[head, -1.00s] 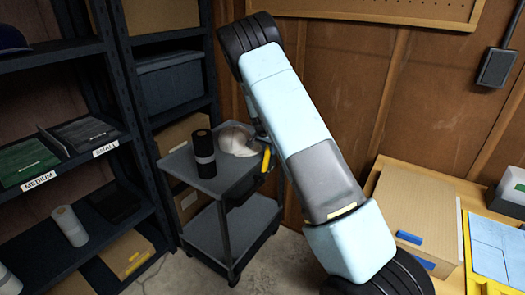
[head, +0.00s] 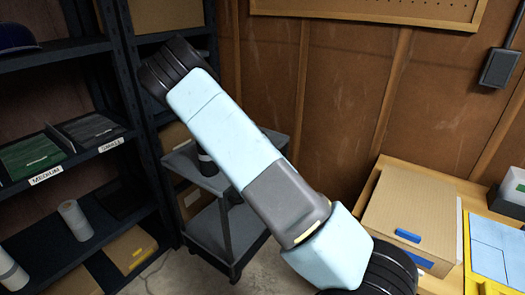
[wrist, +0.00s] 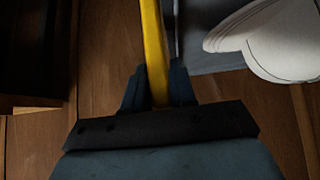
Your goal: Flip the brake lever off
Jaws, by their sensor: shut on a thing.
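The brake lever (wrist: 153,40) appears as a yellow bar in the wrist view, running from the top edge down between my fingers. My gripper (wrist: 158,90) is shut on it, one dark finger on each side. The lever's far end is out of the frame. In the head view my arm hides both the lever and the gripper.
A white rounded object (wrist: 285,42) is at the right of the wrist view, near the lever. A dark roll (head: 206,165) stands on the cart, partly hidden. Shelving (head: 120,75) stands left; a cardboard box (head: 415,215) sits on the bench at right.

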